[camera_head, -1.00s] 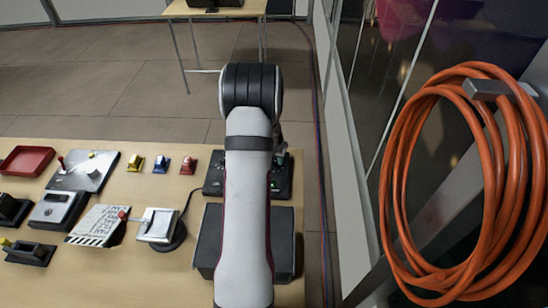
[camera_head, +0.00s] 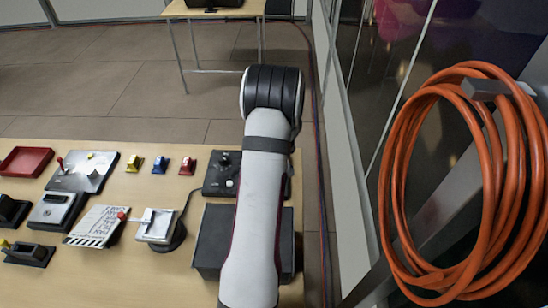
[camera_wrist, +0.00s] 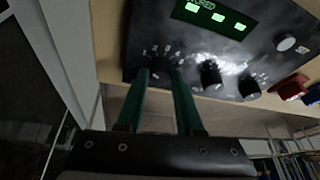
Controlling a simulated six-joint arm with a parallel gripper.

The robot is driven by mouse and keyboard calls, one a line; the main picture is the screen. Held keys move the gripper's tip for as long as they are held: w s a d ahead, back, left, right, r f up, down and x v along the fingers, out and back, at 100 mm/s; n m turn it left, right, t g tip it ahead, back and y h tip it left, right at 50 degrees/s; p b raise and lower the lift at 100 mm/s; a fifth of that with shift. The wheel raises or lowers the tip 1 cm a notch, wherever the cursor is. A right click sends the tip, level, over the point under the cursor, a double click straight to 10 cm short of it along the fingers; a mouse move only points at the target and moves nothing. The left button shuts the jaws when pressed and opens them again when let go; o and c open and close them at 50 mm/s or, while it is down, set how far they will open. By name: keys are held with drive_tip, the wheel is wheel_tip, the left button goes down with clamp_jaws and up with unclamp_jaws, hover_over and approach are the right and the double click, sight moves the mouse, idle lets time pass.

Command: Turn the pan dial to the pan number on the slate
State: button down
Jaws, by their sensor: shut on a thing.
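The black control panel (camera_head: 217,180) stands at the table's back right, partly hidden by my arm. In the wrist view the panel (camera_wrist: 185,45) shows a lit green display (camera_wrist: 215,17), a numbered dial (camera_wrist: 160,61) and two other black knobs (camera_wrist: 211,76) (camera_wrist: 250,88). My gripper (camera_wrist: 160,74) has its two green fingers shut on the numbered dial, one on each side. The dial's pointer and label are too dark to read. The slate (camera_head: 97,226) lies on the table at the left, with handwriting too small to read. My gripper is hidden behind my arm in the head view.
A black box (camera_head: 212,240) stands in front of the panel, beside my arm. Yellow, blue and red small blocks (camera_head: 160,164) sit left of the panel. Several other devices and a red tray (camera_head: 27,161) fill the left. An orange cable coil (camera_head: 395,190) hangs at the right.

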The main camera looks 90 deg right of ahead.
idle(0.4)
drive_tip(key=c, duration=0.5)
unclamp_jaws()
drive_tip(key=shift+c, duration=0.2)
drive_tip(key=v, duration=1.6)
drive_tip(key=shift+d, duration=0.1)
